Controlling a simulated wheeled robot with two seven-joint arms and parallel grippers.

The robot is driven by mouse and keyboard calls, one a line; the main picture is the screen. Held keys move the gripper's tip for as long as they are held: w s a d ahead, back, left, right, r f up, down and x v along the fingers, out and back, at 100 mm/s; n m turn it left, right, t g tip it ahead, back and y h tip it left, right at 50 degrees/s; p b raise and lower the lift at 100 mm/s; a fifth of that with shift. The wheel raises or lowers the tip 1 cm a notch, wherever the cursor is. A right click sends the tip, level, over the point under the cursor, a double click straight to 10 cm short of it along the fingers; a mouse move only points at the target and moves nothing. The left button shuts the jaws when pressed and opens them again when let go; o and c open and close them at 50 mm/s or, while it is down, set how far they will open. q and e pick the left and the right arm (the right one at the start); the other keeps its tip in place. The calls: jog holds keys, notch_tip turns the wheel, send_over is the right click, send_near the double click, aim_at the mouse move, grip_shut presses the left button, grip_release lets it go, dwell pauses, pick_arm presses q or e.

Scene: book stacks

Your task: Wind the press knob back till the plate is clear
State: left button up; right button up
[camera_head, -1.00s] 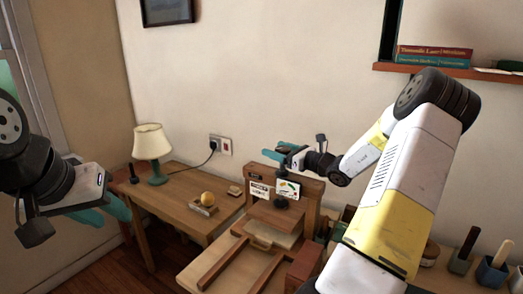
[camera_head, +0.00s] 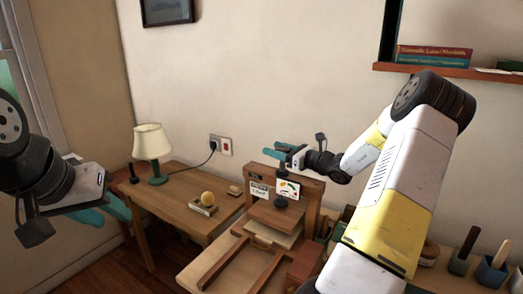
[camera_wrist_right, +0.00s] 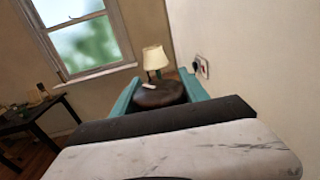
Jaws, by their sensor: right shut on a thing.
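The wooden press (camera_head: 312,198) stands at the lower middle of the head view. A dark screw comes down its front to a wooden plate (camera_head: 276,217). I cannot tell the gap under the plate. My right gripper (camera_head: 280,153) is above the screw, shut on the knob. In the right wrist view the round dark brown knob (camera_wrist_right: 160,94) sits between the two teal fingers. In the head view the fingers largely hide it. My left gripper (camera_head: 104,212) is at the left, empty, with its teal fingers apart, far from the press.
A side table (camera_head: 175,207) with a lamp (camera_head: 152,146) and a yellow ball on a small block (camera_head: 206,201) is left of the press. Small cards (camera_head: 260,190) hang at the press front. A shelf (camera_head: 440,69) with books is at upper right.

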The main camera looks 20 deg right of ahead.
jog(key=n+g+y, duration=0.3)
jog(key=shift+s+a, duration=0.2)
jog(key=shift+a, duration=0.05)
jog(key=n+g+y, duration=0.2)
jog(key=g, duration=0.1)
jog(key=n+g+y, duration=0.1)
jog(key=g, duration=0.1)
jog(key=shift+s+a+f+n, duration=0.15)
jog(key=shift+s+a+n, duration=0.15)
jog(key=shift+s, duration=0.1)
jog(key=n+g, duration=0.1)
jog(key=g, duration=0.1)
jog(key=n+g+y, duration=0.1)
jog(key=g, duration=0.1)
jog(key=shift+s+n, duration=0.35)
jog(key=shift+n, duration=0.05)
jog(key=shift+s+n+g, duration=0.25)
jog(key=shift+n+g, duration=0.6)
jog(key=shift+g, duration=0.65)
jog(key=shift+s+n+g, duration=0.25)
jog(key=shift+n+g, duration=0.6)
jog(key=shift+g, duration=0.65)
jog(key=shift+s+n+g, duration=0.1)
jog(key=shift+n+g, duration=0.2)
jog(key=o, duration=1.3)
jog(key=shift+o, duration=0.3)
